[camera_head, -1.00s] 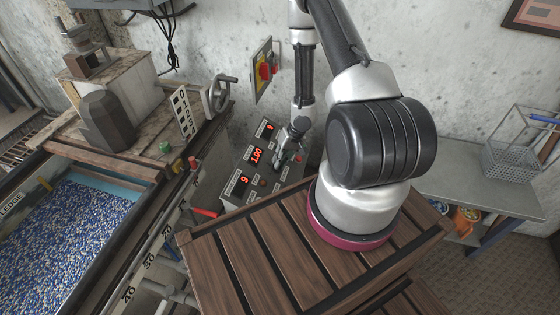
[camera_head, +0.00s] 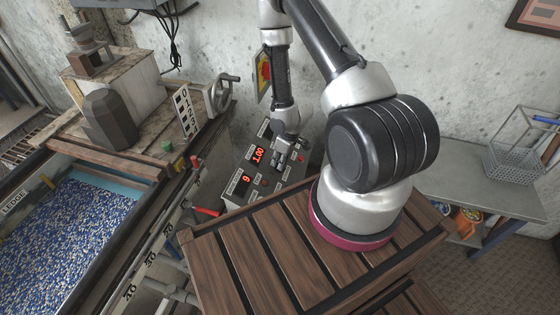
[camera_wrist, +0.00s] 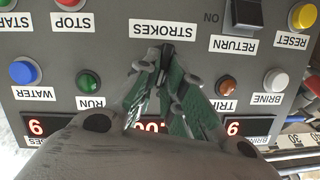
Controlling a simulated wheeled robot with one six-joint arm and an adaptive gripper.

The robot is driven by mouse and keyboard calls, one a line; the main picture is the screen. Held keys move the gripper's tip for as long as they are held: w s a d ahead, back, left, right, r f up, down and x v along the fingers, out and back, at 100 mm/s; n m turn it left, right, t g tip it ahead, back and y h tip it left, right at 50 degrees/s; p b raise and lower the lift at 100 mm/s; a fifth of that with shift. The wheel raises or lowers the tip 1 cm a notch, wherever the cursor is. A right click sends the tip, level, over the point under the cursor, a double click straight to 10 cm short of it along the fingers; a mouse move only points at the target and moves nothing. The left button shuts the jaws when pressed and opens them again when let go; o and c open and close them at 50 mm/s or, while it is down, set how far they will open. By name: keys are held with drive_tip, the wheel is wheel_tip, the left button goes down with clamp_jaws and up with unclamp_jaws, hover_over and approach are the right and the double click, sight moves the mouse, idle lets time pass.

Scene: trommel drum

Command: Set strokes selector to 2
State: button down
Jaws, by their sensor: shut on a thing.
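The strokes selector (camera_wrist: 166,56) is a small dark knob under the upside-down STROKES label (camera_wrist: 162,34) on the grey control panel (camera_wrist: 105,50). My gripper (camera_wrist: 160,70) has its green-padded fingers closed together on the knob. The fingers hide most of it, so I cannot tell which setting it points to. In the head view my gripper (camera_head: 280,162) is down at the panel (camera_head: 236,196), past the red 1.00 display (camera_head: 258,156). The fingers partly cover the middle display in the wrist view.
Near the fingers are the green RUN button (camera_wrist: 88,80), blue WATER button (camera_wrist: 24,72), orange button (camera_wrist: 228,88), white BRINE button (camera_wrist: 276,80) and a black RETURN switch (camera_wrist: 247,14). A wooden slatted crate top (camera_head: 290,250) lies in front of the panel.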

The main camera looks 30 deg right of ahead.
drive_tip(key=shift+s+a+n, duration=0.1)
drive_tip(key=shift+n, duration=0.9)
drive_tip(key=shift+h, duration=0.3)
drive_tip(key=c, duration=1.5)
unclamp_jaws()
drive_tip(key=r, duration=0.4)
drive_tip(key=s+d+r, duration=0.1)
drive_tip(key=r, duration=0.2)
drive_tip(key=s+d+r, duration=0.1)
drive_tip(key=r, duration=0.3)
drive_tip(key=shift+r, duration=0.35)
